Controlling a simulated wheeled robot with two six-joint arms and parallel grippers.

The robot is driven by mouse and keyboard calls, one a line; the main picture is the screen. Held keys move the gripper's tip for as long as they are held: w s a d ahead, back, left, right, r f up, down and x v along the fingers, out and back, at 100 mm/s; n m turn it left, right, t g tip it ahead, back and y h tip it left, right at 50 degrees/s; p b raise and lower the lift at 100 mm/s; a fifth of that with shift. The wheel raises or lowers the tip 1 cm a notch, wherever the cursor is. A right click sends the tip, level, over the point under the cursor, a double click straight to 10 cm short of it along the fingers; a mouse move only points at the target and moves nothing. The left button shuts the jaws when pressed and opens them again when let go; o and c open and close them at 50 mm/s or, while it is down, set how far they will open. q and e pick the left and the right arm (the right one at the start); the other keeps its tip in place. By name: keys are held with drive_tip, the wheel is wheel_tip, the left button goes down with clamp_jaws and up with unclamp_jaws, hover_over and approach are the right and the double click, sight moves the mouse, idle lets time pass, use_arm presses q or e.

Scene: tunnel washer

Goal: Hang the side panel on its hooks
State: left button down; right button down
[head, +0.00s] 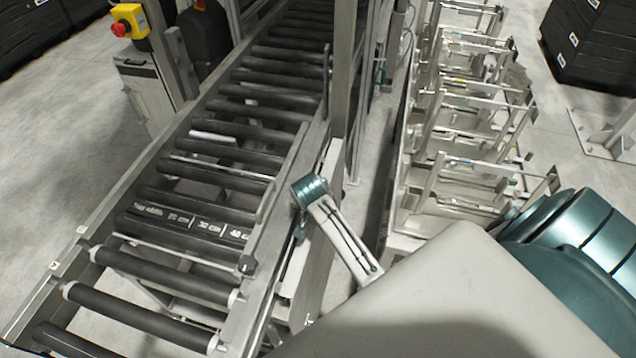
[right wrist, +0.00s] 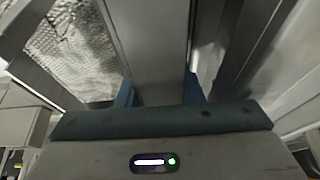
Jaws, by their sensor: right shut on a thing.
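My right gripper (right wrist: 158,92) shows in the right wrist view with its two blue fingers on either side of a grey flat metal piece, which I take to be the side panel (right wrist: 152,45). The gripper is shut on it. The rest of the panel runs out of that view, and I cannot make out the hooks. In the head view my right arm reaches from the lower right to the side of the roller conveyor (head: 205,210). Its gripper is mostly hidden there below the teal wrist joint. My left gripper is in neither view.
An upright grey post (head: 343,75) stands close beyond my right wrist. A row of metal frames (head: 470,130) stands to the right, across a narrow strip of floor. A yellow box with a red button (head: 127,24) is at the upper left. Dark crates (head: 590,45) stand at the upper right.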

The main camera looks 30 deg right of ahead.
drive_tip(key=shift+s+a+f+g, duration=0.15)
drive_tip(key=shift+s+f, duration=0.2)
drive_tip(key=shift+f, duration=0.25)
drive_tip(key=shift+s+a+f+g, duration=0.15)
drive_tip(key=shift+s+f, duration=0.2)
drive_tip(key=shift+f, duration=0.2)
drive_tip(key=c, duration=0.9)
unclamp_jaws()
drive_tip(key=shift+d, duration=0.1)
drive_tip(key=b+v, duration=0.1)
drive_tip(key=v, duration=0.1)
drive_tip(key=w+b+v, duration=0.1)
drive_tip(key=v, duration=0.1)
drive_tip(key=shift+r, duration=0.45)
drive_tip(key=b+v, duration=0.1)
drive_tip(key=v, duration=0.6)
drive_tip(key=shift+d, duration=0.2)
drive_tip(key=shift+d+r, duration=0.1)
drive_tip(key=shift+r, duration=0.45)
